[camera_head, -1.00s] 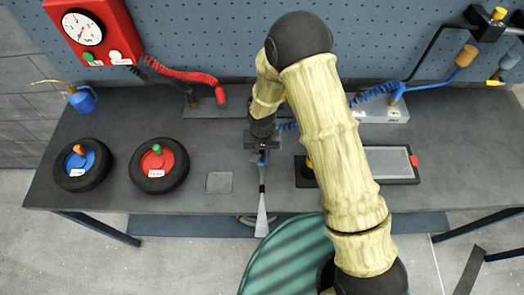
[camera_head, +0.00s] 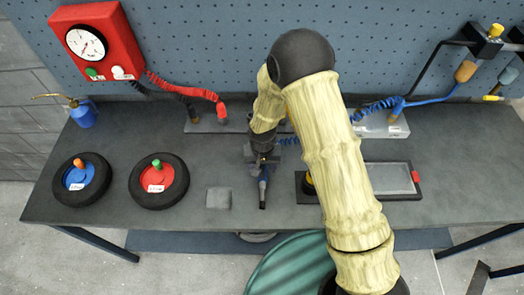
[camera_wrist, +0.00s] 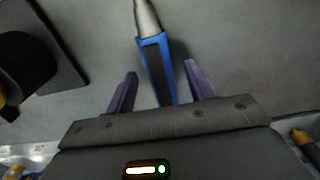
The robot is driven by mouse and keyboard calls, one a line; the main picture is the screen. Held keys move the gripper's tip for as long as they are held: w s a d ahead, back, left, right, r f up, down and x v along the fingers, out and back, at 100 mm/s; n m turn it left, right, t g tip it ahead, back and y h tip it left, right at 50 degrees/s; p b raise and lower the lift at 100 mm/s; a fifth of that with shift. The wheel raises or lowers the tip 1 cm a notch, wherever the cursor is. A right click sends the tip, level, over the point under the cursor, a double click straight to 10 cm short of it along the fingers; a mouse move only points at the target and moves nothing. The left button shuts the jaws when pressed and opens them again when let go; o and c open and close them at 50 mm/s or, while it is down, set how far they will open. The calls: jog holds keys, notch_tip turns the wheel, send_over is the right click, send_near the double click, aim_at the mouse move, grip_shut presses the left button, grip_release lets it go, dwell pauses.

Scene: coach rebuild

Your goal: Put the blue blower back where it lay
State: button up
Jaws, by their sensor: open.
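The blue blower (camera_head: 263,186) is on the dark bench top, its nozzle toward the bench's front edge. In the wrist view its blue body with a dark strip (camera_wrist: 156,68) lies between my two purple fingers, and its grey nozzle points away from me. My gripper (camera_head: 262,168) is open around the blower, with a visible gap on each side in the wrist view (camera_wrist: 161,70). The rear of the blower is hidden under my gripper. A blue coiled hose (camera_head: 372,108) runs behind my arm; where it joins the blower is hidden.
A small grey square pad (camera_head: 218,198) lies left of the blower. A framed tray (camera_head: 390,180) is at right, partly behind my arm. A pegboard (camera_head: 200,50) closes the back.

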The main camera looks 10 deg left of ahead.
notch_tip(320, 180, up, 17)
jog(key=b, duration=0.3)
jog(key=shift+s, duration=0.15)
jog(key=shift+f, duration=0.15)
dwell(0.3)
jog(key=shift+s, duration=0.1)
